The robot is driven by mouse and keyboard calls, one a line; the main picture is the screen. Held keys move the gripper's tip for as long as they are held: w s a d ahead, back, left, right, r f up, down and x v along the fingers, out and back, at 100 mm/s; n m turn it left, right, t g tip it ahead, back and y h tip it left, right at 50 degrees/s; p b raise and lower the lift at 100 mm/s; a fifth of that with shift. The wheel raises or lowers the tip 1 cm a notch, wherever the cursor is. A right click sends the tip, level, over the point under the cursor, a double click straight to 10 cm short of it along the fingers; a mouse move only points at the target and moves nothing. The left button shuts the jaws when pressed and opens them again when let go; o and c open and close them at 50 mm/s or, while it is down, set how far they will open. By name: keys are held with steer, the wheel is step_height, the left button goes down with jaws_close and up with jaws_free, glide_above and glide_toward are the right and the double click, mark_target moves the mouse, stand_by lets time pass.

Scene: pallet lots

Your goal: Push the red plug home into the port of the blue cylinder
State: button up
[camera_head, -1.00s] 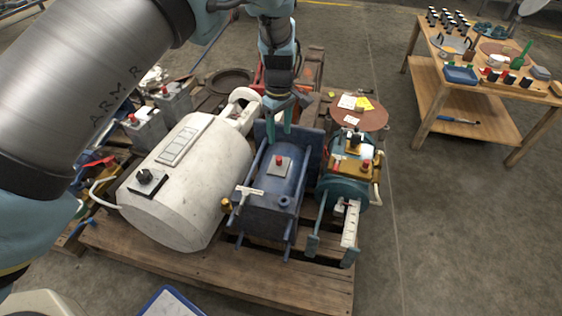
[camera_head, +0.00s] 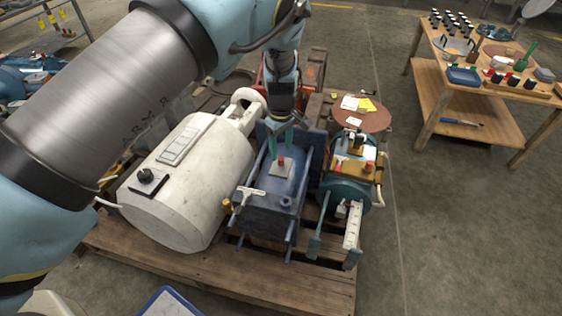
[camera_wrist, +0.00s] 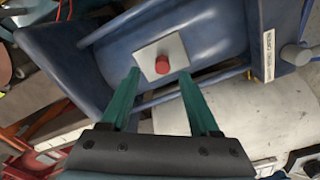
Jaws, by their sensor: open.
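The blue cylinder (camera_head: 275,200) lies on a pallet between a white tank and a teal machine. A light grey square plate (camera_head: 274,170) sits on its top, and the red plug (camera_head: 281,161) stands up from that plate. In the wrist view the red plug (camera_wrist: 162,65) is a short round cap on the grey plate (camera_wrist: 176,50). Whether it is fully seated cannot be told. My gripper (camera_wrist: 160,80) is open with its two green fingers apart, pointing toward the plug. In the head view my gripper (camera_head: 281,150) is just above and behind the plug. Contact is not visible.
The wooden pallet (camera_head: 220,275) is below. A wooden table (camera_head: 470,85) stands far right across clear floor.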

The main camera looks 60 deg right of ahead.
mark_target(281, 158)
step_height(281, 158, down, 4)
steer(key=shift+s+a+f, duration=0.1)
steer(key=shift+a+f, duration=0.05)
steer(key=shift+f, duration=0.05)
steer(key=shift+c, duration=0.2)
jaws_close()
stand_by(0.3)
